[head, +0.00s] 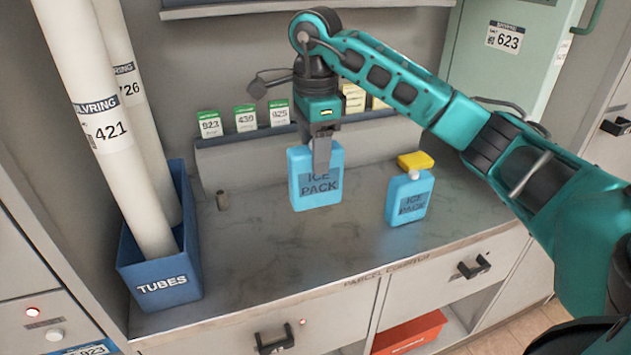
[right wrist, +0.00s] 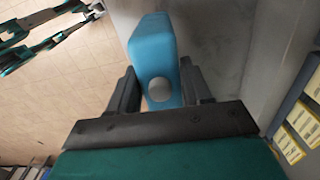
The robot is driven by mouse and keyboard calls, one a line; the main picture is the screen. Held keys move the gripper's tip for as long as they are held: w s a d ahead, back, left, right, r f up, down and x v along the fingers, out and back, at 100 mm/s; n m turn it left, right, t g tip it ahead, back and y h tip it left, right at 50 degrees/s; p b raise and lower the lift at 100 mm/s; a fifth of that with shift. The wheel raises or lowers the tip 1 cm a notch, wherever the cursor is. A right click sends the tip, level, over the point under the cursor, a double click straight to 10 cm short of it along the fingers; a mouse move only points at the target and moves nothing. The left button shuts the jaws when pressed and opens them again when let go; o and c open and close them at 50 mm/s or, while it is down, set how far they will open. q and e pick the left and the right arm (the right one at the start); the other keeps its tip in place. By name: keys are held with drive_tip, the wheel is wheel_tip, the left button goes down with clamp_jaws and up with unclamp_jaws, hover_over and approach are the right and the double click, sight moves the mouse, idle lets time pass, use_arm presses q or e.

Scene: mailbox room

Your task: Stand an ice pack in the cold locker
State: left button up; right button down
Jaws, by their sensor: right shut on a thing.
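A blue ice pack (head: 316,190) is held upright in my right gripper (head: 322,150), over the middle of the counter; I cannot tell whether its base touches the counter. In the right wrist view the same ice pack (right wrist: 153,55) sits between the two fingers of my right gripper (right wrist: 160,90), its round white cap facing the palm. A second blue ice pack (head: 409,197) with a white cap stands on the counter to the right. My left gripper is not in the head view. No open cold locker is clearly recognisable.
A grey stone counter (head: 270,250) has bare room at the front. A blue bin (head: 165,262) with tall white tubes stands at the left. A yellow block (head: 416,160) lies behind the second pack.

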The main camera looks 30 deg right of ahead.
wheel_tip(320, 180, up, 9)
drive_tip(key=shift+f+p, duration=0.15)
drive_tip(key=shift+p, duration=1.1)
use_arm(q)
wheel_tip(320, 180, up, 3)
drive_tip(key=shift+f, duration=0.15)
use_arm(e)
drive_tip(key=s+a+f+n, duration=0.3)
drive_tip(key=a+f+n, duration=0.2)
drive_tip(key=n, duration=0.5)
drive_tip(key=s+a+f+n, duration=0.4)
drive_tip(key=a+f+n, duration=0.2)
drive_tip(key=f+n, duration=0.3)
drive_tip(key=shift+n, duration=1)
drive_tip(key=shift+d, duration=0.1)
